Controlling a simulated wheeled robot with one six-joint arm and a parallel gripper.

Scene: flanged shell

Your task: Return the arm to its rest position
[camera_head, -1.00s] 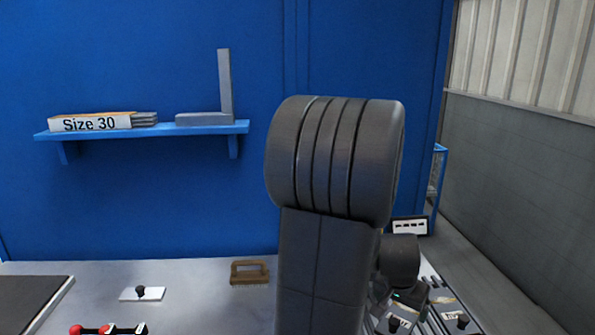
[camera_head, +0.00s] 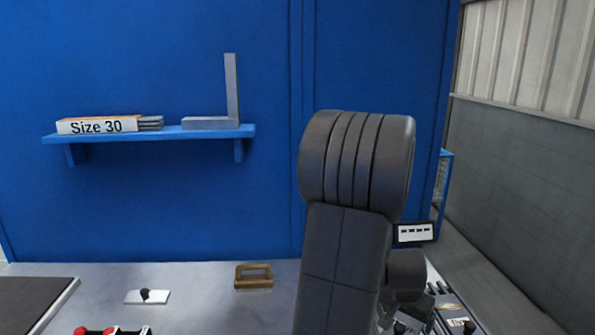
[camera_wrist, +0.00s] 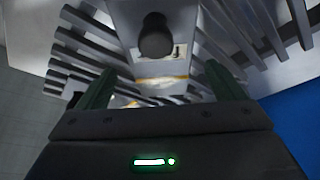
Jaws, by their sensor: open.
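My arm (camera_head: 345,250) stands in the right half of the head view, its large dark joint raised in front of the blue wall. My gripper is mostly hidden behind the arm there. In the wrist view my gripper (camera_wrist: 155,90) shows two green fingers spread apart, with nothing held between them. Beyond the fingers is a pale panel with a dark round knob (camera_wrist: 156,38) and slotted grey surfaces on both sides.
A blue shelf (camera_head: 150,134) holds a "Size 30" box (camera_head: 95,126) and a metal square (camera_head: 232,90). On the grey bench lie a wooden-handled brush (camera_head: 253,276), a white plate with a black knob (camera_head: 147,297) and red-knobbed parts (camera_head: 112,330). A small display (camera_head: 414,232) stands behind my arm.

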